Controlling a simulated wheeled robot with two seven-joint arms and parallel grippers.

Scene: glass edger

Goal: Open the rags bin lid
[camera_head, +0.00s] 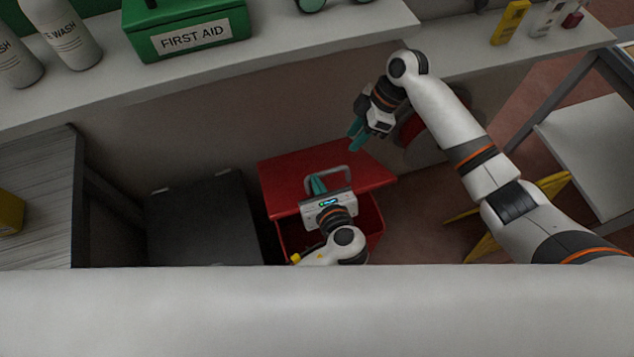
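The red rags bin (373,222) stands on the floor below the counter. Its red lid (283,171) lies over the top and has a grey loop handle (342,170). The lid's edge reaches out past the bin body; I cannot tell whether it is slightly raised. My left gripper (317,184) is at the handle, its teal fingers overlapping the handle's left part. Its wrist hides part of the bin front, and I cannot tell whether the fingers grip the handle. My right gripper (355,134) is above and behind the lid, fingers apart and empty.
A dark grey box (202,220) stands left of the bin. A counter (285,62) with a green first aid box (186,28) and white wash bottles (66,35) runs behind. A yellow folded object (483,247) is on the right, near a grey cart (595,150).

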